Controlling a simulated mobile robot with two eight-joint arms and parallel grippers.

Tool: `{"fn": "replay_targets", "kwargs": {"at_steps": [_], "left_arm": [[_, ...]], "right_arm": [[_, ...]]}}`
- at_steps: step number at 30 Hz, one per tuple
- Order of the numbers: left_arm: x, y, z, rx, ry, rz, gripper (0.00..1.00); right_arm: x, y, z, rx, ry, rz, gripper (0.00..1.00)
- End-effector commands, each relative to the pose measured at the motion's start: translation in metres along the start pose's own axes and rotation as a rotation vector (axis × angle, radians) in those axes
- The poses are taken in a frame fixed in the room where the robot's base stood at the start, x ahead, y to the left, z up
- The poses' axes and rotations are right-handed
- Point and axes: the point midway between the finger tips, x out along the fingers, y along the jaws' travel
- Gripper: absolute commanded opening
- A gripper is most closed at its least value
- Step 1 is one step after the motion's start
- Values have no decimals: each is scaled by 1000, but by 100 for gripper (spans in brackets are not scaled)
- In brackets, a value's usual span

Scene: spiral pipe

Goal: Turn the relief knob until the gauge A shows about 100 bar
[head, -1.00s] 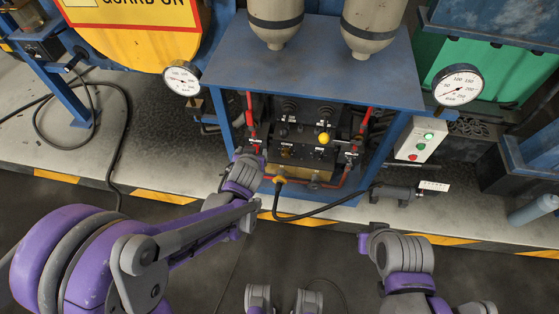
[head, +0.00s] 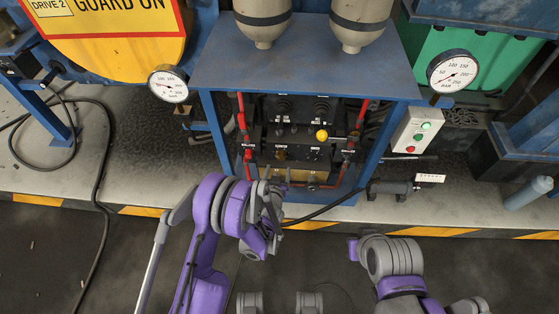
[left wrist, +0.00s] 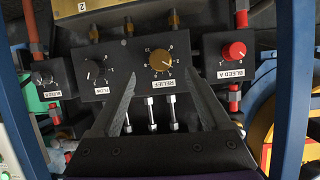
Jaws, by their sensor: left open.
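The brass relief knob (left wrist: 160,65) sits on a black block above a RELIEF label in the left wrist view. In the head view the brass knob (head: 281,154) is small, low on the valve panel. My left gripper (left wrist: 162,82) is open, its two dark fingers on either side of the knob's lower part in the picture; I cannot tell whether they touch it. In the head view my left gripper (head: 270,188) is in front of the panel's lower part. Two white dial gauges show, one left (head: 168,84) and one right (head: 453,71); I cannot tell which is gauge A.
A red BLEED A knob (left wrist: 233,51) is right of the relief knob, a black FLOW knob (left wrist: 96,73) left. A yellow ball handle (head: 322,134) sticks out of the panel. Blue frame posts (head: 374,150) flank it. A button box (head: 417,131) stands at right.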

Motion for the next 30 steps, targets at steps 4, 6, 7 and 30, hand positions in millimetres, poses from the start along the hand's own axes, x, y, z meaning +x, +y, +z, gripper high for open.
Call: {"fn": "replay_targets", "kwargs": {"at_steps": [4,6,7,30], "left_arm": [[31,0,0,0,-1,-1,80],[43,0,1,0,-1,-1,80],[48,0,0,0,-1,-1,80],[76,0,0,0,-1,0,44]], "right_arm": [[1,0,0,0,0,0,0],[1,0,1,0,0,0,0],[1,0,1,0,0,0,0],[2,0,1,0,-1,0,0]]}}
